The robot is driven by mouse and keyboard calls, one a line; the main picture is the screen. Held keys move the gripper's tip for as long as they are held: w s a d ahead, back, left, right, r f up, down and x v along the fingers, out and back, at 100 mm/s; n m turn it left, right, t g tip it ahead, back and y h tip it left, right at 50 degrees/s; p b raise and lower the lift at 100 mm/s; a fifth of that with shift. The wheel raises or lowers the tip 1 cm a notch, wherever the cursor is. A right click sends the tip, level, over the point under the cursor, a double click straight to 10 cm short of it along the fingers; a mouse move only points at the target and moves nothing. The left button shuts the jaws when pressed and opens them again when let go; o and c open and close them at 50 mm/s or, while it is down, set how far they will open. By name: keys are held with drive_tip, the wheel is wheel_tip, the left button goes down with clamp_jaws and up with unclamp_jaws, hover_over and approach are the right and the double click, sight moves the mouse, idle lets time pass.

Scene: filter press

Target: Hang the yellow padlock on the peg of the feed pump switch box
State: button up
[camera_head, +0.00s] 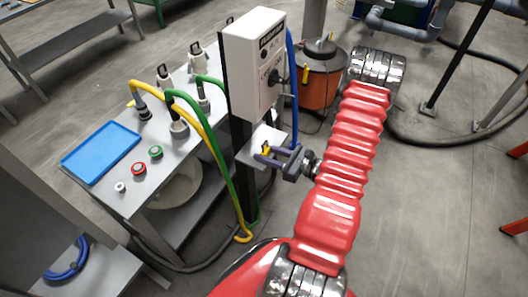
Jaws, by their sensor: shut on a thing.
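The yellow padlock (265,150) is small in view, with a dark shackle at its top. My gripper (263,154) reaches in from the right and is shut on it, the fingers hiding part of its body. The padlock is in front of a small white shelf plate (248,156) on the post; I cannot tell whether it touches the plate. The white switch box (247,72) is above, on the dark post, with a dark label and a black rotary knob (273,77). I cannot make out the peg clearly.
A grey bench (110,190) at left carries a blue tray (101,152), red and green buttons and several hose couplings. Yellow and green hoses (222,165) hang close left of the post. An orange drum (318,82) stands behind.

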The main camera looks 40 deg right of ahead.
idle(0.3)
drive_tip(key=shift+s+d+r, duration=0.2)
drive_tip(key=shift+s+r, duration=0.1)
drive_tip(key=shift+s, duration=0.05)
drive_tip(key=s+d+r, duration=0.1)
drive_tip(key=s+r, duration=0.2)
drive_tip(key=s, duration=0.1)
drive_tip(key=shift+s+d+r, duration=0.2)
drive_tip(key=shift+s+d, duration=0.1)
drive_tip(key=shift+s, duration=0.05)
idle(0.3)
drive_tip(key=shift+w+a, duration=0.1)
idle(0.4)
drive_tip(key=shift+n+y, duration=0.3)
drive_tip(key=shift+y, duration=0.1)
drive_tip(key=w+a, duration=0.2)
drive_tip(key=w+a+r, duration=0.1)
drive_tip(key=w+a, duration=0.1)
drive_tip(key=w, duration=0.1)
drive_tip(key=w+a, duration=0.2)
drive_tip(key=shift+w+a+r, duration=0.15)
drive_tip(key=shift+w+a, duration=0.2)
drive_tip(key=w+a+r, duration=0.1)
drive_tip(key=w+a, duration=0.3)
drive_tip(key=a, duration=0.7)
drive_tip(key=w+a+r+n+g+y, duration=0.1)
drive_tip(key=w+a, duration=0.4)
drive_tip(key=a, duration=0.6)
drive_tip(key=shift+w+a, duration=0.2)
drive_tip(key=shift+w, duration=0.1)
